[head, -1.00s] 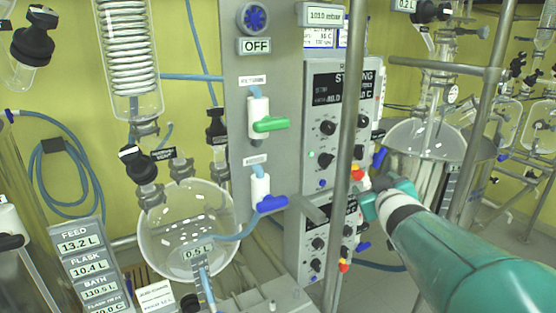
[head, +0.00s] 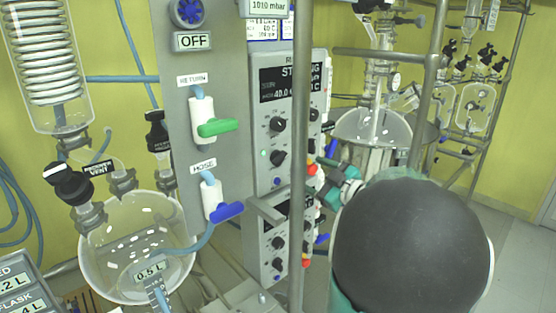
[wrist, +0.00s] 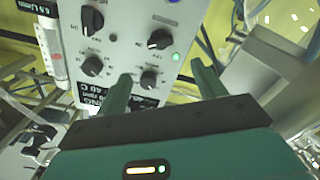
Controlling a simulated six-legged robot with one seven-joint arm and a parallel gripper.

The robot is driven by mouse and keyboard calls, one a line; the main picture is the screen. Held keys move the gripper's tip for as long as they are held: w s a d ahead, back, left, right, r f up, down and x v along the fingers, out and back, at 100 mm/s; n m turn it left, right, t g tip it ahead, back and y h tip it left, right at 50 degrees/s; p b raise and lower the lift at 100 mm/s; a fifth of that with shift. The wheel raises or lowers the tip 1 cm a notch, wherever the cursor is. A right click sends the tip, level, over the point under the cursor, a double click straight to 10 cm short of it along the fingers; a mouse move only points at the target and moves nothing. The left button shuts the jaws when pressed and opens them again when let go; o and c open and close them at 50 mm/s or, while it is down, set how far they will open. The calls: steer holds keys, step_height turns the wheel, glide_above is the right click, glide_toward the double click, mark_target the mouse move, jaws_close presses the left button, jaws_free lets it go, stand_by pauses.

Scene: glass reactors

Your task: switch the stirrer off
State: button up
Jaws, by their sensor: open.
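The grey stirring control box (head: 262,185) stands right of the metal panel in the head view. It has a dark display (head: 285,85), an upper black knob (head: 277,124), a lower black knob (head: 278,158) and a lit green lamp (head: 263,154). I cannot read which knob is the stirrer's. In the wrist view the box face (wrist: 125,45) shows several black knobs and a lit green lamp (wrist: 176,57). My gripper (wrist: 163,78) is open and empty, with one black knob (wrist: 148,78) seen between its fingers; the depth gap is unclear. The head view partly hides my gripper (head: 338,180).
A vertical metal post (head: 298,200) stands in front of the box. Red, yellow and blue fittings line the box's right side. A glass flask (head: 140,235) and the panel's green valve (head: 217,127) and blue valve (head: 227,211) are at left. A glass reactor (head: 372,130) stands behind at right.

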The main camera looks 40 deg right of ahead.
mark_target(282, 160)
steer(key=w, duration=1.1)
steer(key=shift+w+a, duration=0.2)
steer(key=shift+w, duration=0.2)
steer(key=shift+s, duration=0.1)
steer(key=c, duration=1)
steer(key=shift+n, duration=0.5)
steer(key=n, duration=0.5)
steer(key=shift+f+n, duration=0.15)
steer(key=shift+n, duration=0.15)
steer(key=n, duration=0.5)
steer(key=shift+f, duration=0.1)
steer(key=shift+n, duration=0.3)
steer(key=o, duration=1)
